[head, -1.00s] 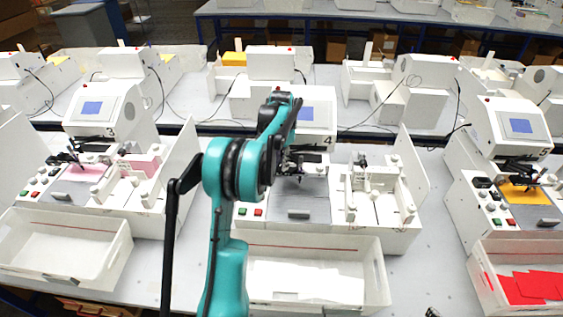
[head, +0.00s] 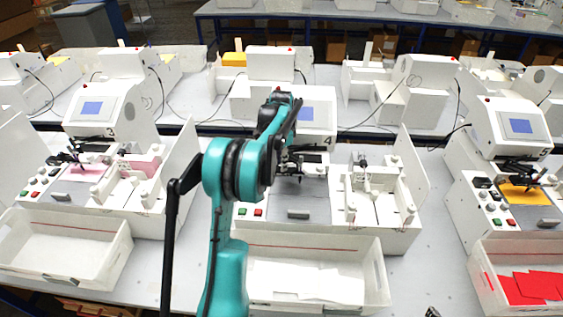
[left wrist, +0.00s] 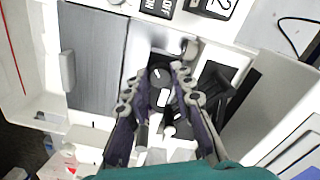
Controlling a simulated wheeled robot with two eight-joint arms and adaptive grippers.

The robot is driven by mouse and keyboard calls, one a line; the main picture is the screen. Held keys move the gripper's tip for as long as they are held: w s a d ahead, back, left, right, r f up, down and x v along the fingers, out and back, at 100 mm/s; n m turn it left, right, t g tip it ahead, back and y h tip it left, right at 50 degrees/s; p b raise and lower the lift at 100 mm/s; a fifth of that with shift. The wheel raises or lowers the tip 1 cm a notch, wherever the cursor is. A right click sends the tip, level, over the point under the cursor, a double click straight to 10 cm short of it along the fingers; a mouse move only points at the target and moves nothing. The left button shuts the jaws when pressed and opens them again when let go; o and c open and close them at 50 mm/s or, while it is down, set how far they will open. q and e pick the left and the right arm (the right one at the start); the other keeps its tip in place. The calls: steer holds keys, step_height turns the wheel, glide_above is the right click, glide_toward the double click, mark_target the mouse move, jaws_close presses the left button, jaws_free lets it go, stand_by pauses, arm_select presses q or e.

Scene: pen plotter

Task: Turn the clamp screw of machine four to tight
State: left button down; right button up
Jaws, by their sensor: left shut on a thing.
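Machine four (head: 316,112), with a "4" below its small blue screen, stands in the middle of the head view. My teal left arm rises in front of its left side and hides part of its panel; the gripper is mostly hidden there. In the left wrist view, my left gripper (left wrist: 166,79) has its two fingers closed in on a black round knob with a white mark, seemingly the clamp screw (left wrist: 158,75). The fingertips sit on either side of it. I cannot read how far it is turned. My right gripper is not seen.
Machine four's grey bed (head: 312,206) lies beside the arm, with a white bin (head: 372,262) of paper in front. Machine three (head: 97,104) stands left, and another machine with a yellow sheet (head: 522,192) stands right. A tall white side panel (head: 411,170) stands right of machine four.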

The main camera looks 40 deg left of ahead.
arm_select(q)
steer(key=c, duration=1.3)
jaws_free()
step_height(320, 180, up, 12)
